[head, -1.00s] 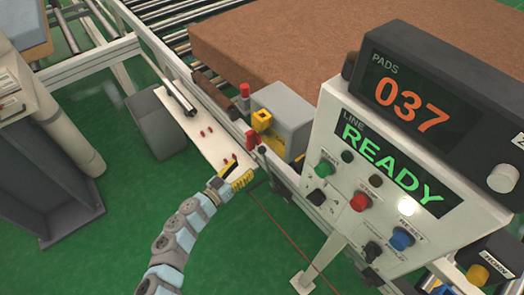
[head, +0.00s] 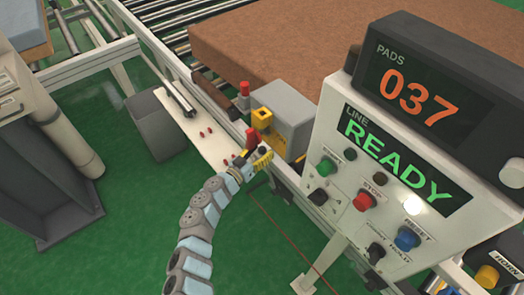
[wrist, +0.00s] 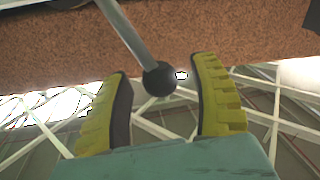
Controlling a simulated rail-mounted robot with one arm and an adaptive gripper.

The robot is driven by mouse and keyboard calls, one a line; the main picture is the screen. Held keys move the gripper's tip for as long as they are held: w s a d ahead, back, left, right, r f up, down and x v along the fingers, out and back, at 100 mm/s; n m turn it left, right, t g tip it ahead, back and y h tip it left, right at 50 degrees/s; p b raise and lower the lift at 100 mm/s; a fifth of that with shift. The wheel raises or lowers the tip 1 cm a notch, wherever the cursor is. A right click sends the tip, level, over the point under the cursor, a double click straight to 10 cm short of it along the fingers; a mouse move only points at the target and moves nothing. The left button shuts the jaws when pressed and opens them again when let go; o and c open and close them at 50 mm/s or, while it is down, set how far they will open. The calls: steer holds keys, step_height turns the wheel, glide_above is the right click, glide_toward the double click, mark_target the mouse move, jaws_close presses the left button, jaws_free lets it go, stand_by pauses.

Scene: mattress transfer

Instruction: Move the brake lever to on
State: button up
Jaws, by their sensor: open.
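The brake lever shows in the wrist view as a pale metal rod ending in a round black knob (wrist: 160,79). The knob sits between my two yellow ribbed fingertips, with a visible gap on each side. My gripper (wrist: 163,67) is open around it, and no finger visibly touches it. In the head view my gripper (head: 258,159) is at the edge of the white plate, beside the grey box with a yellow part (head: 284,112). I cannot make out the lever clearly there. Any on or off marking is not readable.
The control panel (head: 335,150), showing READY and 037, stands close on the right. A brown mattress pad (head: 270,50) lies on the rollers behind. The white plate (head: 190,128) carries small red pins. Green floor (head: 120,230) is open on the left.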

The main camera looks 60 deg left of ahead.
steer(key=shift+w, duration=0.15)
steer(key=shift+c, duration=0.3)
jaws_close()
